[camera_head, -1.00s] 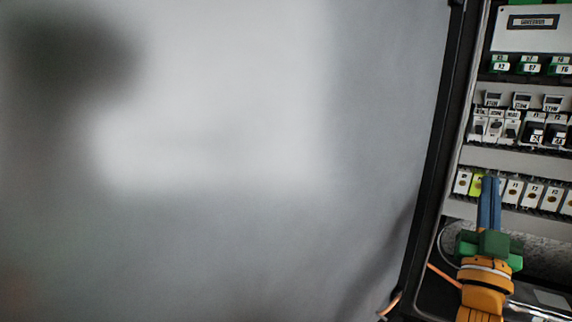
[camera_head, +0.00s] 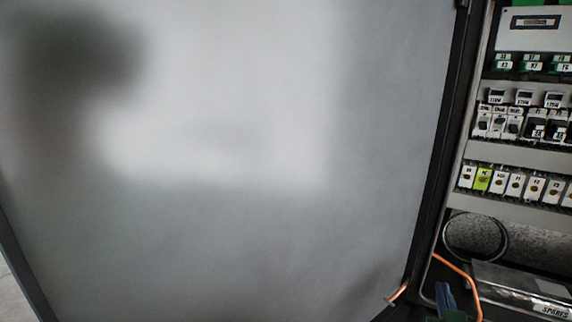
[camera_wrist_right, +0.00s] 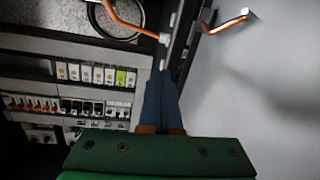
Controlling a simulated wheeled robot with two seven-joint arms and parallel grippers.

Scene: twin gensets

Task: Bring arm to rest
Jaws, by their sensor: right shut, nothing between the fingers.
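My right gripper (camera_head: 446,298) shows only its blue fingers and a bit of green at the bottom edge of the head view, in front of the lower part of the open cabinet (camera_head: 510,212). In the right wrist view the blue fingers (camera_wrist_right: 161,78) are together with nothing between them, beside the cabinet's edge. They are apart from the row of white modules (camera_head: 515,185), one of which is yellow-green (camera_head: 482,180). My left gripper is not in view.
A large grey door panel (camera_head: 250,230) fills the left and middle of the head view. A clear box labelled SPARES (camera_head: 520,290) lies at the cabinet bottom.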

